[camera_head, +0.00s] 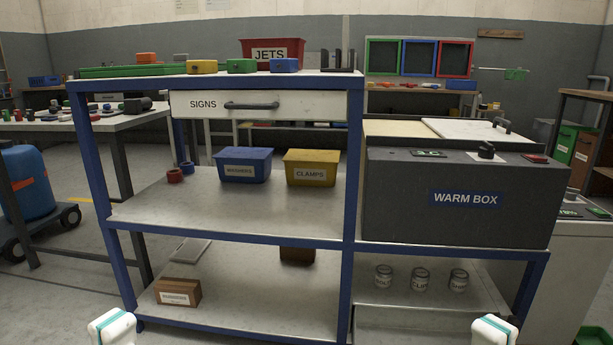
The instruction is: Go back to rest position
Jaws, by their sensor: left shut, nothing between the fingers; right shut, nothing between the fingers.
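Only white, teal-banded ends of my two arms show at the bottom edge. My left arm's end is at the lower left, and my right arm's end is at the lower right. No gripper fingers can be seen on either, so both grippers are out of the picture. Both arm ends appear low in front of the blue-framed workbench (230,218), one on each side, and nothing is seen held at them.
The bench has a SIGNS drawer (210,104), a blue bin (243,165), a yellow CLAMPS bin (311,168) and a red JETS bin (271,54). A dark WARM BOX (465,220) stands at right above several glass jars (420,280). A blue tank (27,185) stands at left.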

